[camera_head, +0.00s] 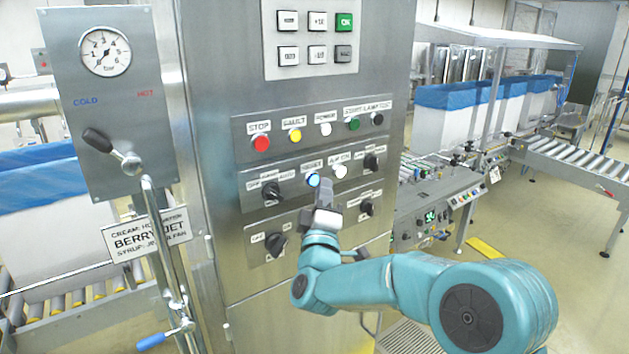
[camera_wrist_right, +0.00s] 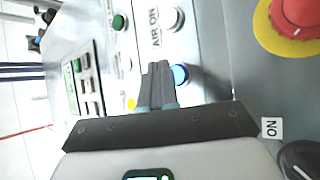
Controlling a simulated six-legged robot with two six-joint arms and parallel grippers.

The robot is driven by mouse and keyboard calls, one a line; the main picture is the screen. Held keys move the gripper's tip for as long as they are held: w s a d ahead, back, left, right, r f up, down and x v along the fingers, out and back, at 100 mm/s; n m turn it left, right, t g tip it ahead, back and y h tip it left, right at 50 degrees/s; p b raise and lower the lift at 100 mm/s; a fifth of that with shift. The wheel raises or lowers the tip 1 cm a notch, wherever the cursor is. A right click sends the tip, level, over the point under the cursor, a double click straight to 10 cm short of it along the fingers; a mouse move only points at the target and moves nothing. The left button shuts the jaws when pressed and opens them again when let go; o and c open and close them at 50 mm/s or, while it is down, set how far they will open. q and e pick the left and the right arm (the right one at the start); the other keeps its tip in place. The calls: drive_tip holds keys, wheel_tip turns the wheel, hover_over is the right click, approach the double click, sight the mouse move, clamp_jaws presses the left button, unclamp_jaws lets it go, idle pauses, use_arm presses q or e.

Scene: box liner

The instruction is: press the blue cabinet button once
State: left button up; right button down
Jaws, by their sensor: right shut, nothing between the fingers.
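The blue button (camera_head: 313,179) is lit and sits on the cabinet's middle control strip, under a label reading RESET. It also shows in the right wrist view (camera_wrist_right: 180,75), just beside the fingertips. My right gripper (camera_head: 325,190) is shut and empty, with its fingertips just below and right of the blue button in the head view. In the right wrist view the closed fingers (camera_wrist_right: 157,75) point toward the panel. I cannot tell whether the fingertips touch the panel or the button. My left gripper is not in view.
A white AIR ON button (camera_head: 340,171) is close to the right of the blue one. Black rotary knobs (camera_head: 271,192) flank the strip. Red, yellow, white and green buttons line the strip above. A red mushroom button (camera_wrist_right: 298,12) shows in the wrist view.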

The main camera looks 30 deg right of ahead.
drive_tip(key=shift+w, duration=0.2)
idle(0.4)
drive_tip(key=shift+w, duration=0.3)
drive_tip(key=shift+w, duration=0.35)
idle(0.5)
drive_tip(key=shift+s+b, duration=0.15)
drive_tip(key=shift+b, duration=0.15)
drive_tip(key=shift+s+b, duration=0.35)
drive_tip(key=shift+s, duration=0.3)
